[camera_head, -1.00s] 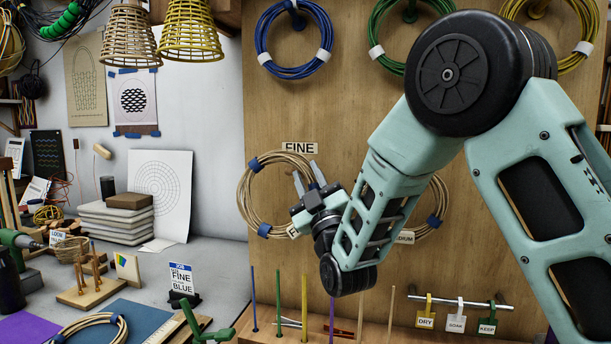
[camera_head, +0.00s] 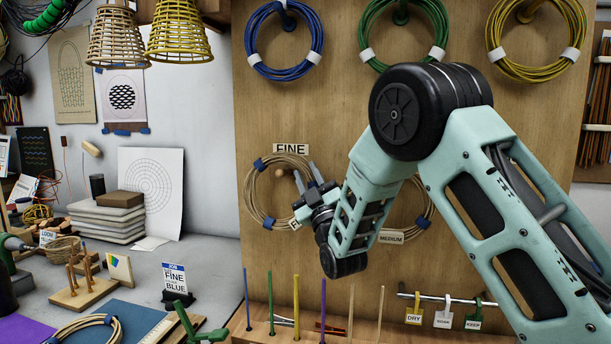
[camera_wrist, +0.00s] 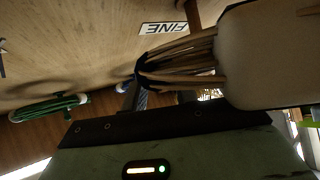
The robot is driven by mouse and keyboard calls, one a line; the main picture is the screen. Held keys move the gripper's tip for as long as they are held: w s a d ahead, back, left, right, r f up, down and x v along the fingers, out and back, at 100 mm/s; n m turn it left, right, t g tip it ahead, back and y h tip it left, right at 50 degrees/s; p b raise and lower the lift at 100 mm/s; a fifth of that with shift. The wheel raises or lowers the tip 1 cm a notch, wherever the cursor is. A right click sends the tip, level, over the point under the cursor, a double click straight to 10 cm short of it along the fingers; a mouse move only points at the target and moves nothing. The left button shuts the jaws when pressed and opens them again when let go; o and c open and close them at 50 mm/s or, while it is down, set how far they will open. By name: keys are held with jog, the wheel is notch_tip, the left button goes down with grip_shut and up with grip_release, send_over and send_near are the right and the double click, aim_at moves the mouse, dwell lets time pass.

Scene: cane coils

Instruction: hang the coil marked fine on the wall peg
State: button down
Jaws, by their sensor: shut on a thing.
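The pale cane coil (camera_head: 251,196) has blue ties and a small tag. It is upright in front of the wooden board, below the FINE label (camera_head: 291,149). My gripper (camera_head: 305,174) is shut on its right side. The wall peg (camera_head: 280,173) shows inside the ring's opening, near its upper part. I cannot tell how far the ring is over the peg or whether it touches it. In the wrist view, the cane strands (camera_wrist: 185,58) and a blue tie are close up, near the FINE label (camera_wrist: 164,28). A large pale shape hides the right side there.
Another cane coil (camera_head: 424,208) with a MEDIUM label (camera_head: 391,238) hangs to the right, partly behind my arm. Blue (camera_head: 250,42), green (camera_head: 367,45) and yellow (camera_head: 494,50) coils hang above. Thin upright rods (camera_head: 296,305) and a rail with tags (camera_head: 445,301) stand below.

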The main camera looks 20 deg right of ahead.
jog(key=shift+w+d+p, duration=0.35)
jog(key=shift+w+d, duration=0.3)
jog(key=shift+w, duration=0.2)
jog(key=shift+w+f+b, duration=0.1)
jog(key=shift+f+b, duration=0.35)
jog(key=shift+b, duration=0.2)
jog(key=shift+w+d+f+b, duration=0.2)
jog(key=shift+w+f+b, duration=0.15)
jog(key=shift+b, duration=0.6)
jog(key=c, duration=1)
grip_release()
